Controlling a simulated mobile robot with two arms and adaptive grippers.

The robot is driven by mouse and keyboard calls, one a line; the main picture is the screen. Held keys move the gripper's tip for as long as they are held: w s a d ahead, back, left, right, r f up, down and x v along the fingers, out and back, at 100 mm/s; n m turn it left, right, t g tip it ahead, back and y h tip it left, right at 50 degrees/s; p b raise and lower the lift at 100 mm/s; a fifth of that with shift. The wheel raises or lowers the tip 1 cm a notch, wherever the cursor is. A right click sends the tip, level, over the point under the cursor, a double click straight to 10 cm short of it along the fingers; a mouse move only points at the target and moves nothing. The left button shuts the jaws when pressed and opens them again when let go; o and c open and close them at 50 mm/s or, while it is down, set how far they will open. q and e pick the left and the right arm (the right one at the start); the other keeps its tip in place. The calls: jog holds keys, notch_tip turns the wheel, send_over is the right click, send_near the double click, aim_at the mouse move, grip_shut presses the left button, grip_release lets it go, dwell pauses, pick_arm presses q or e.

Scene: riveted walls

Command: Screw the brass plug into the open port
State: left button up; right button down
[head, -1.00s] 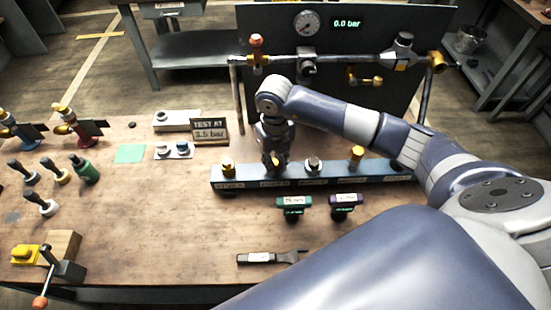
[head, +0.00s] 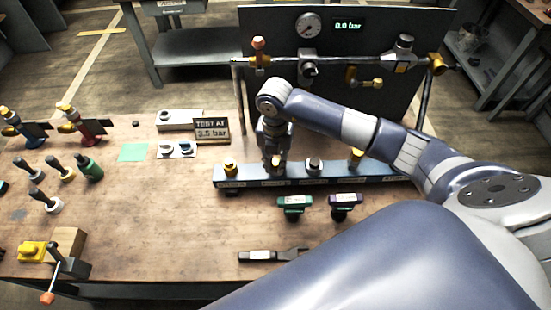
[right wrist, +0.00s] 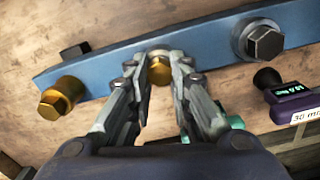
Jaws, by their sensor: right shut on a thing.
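The blue manifold bar (head: 245,183) lies across the bench, with brass and steel hex plugs along it. My right gripper (head: 276,165) points down at the second position from the left. In the right wrist view, my right gripper (right wrist: 160,74) is shut on the hex head of a brass plug (right wrist: 160,70). The plug stands at the bar; its thread and the port under it are hidden. Another brass plug (head: 230,168) sits at the bar's left end. A steel plug (head: 314,165) is just right of my gripper. My left gripper is out of view.
A pipe rig with a gauge (head: 308,23) and a 0.0 bar display (head: 348,24) stands behind. Two handheld tools (head: 294,205) and a flat wrench (head: 272,256) lie in front. A "TEST AT 3.5 bar" sign (head: 212,130) stands left.

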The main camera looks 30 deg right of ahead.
jog(key=m+p, duration=0.1)
jog(key=m, duration=0.2)
jog(key=m+p, duration=0.1)
jog(key=m, duration=0.2)
jog(key=shift+w+r, duration=0.2)
jog(key=m+p, duration=0.2)
jog(key=m, duration=0.3)
jog(key=shift+w+a, duration=0.1)
jog(key=shift+f, duration=0.1)
jog(key=c, duration=1.4)
grip_release()
jog(key=shift+o, duration=0.2)
jog(key=o, duration=0.3)
jog(key=shift+f, duration=0.1)
